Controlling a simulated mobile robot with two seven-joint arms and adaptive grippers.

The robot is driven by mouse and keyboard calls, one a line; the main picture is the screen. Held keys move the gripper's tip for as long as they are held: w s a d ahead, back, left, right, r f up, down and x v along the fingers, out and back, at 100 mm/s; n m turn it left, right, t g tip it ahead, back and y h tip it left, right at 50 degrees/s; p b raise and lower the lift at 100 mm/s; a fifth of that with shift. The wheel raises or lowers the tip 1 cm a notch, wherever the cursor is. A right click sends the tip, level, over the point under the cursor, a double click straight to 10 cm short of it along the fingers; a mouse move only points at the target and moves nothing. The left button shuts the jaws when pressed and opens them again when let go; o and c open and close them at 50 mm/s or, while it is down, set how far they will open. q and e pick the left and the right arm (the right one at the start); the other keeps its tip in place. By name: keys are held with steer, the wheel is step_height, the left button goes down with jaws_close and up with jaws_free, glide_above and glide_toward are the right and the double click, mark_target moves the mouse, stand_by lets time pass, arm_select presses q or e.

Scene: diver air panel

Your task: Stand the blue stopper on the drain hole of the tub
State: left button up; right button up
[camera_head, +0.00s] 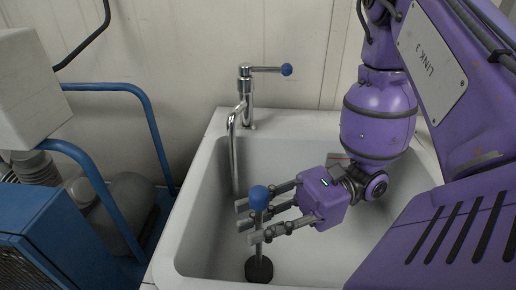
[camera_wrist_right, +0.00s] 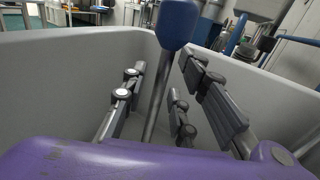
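The stopper has a blue knob (camera_head: 258,197) on a thin grey stem, with a dark round foot (camera_head: 259,268) low in the white tub (camera_head: 190,225). It stands about upright. My right gripper (camera_head: 250,222) reaches in from the right, its fingers on either side of the stem below the knob. In the right wrist view the blue knob (camera_wrist_right: 177,24) and stem stand between the spread fingers (camera_wrist_right: 165,92), with gaps showing beside the stem. I cannot make out the drain hole; whether the foot covers it I cannot tell. My left gripper is not in view.
A chrome tap (camera_head: 245,95) with a blue-ended lever stands at the tub's back edge, its spout hanging into the tub. A blue-framed cart (camera_head: 105,190) with grey bottles is to the left. The tub walls surround the right gripper.

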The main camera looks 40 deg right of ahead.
steer(key=shift+d+r, duration=0.2)
steer(key=shift+r, duration=0.05)
steer(key=v, duration=0.7)
steer(key=shift+p, duration=0.35)
steer(key=shift+s+r, duration=0.1)
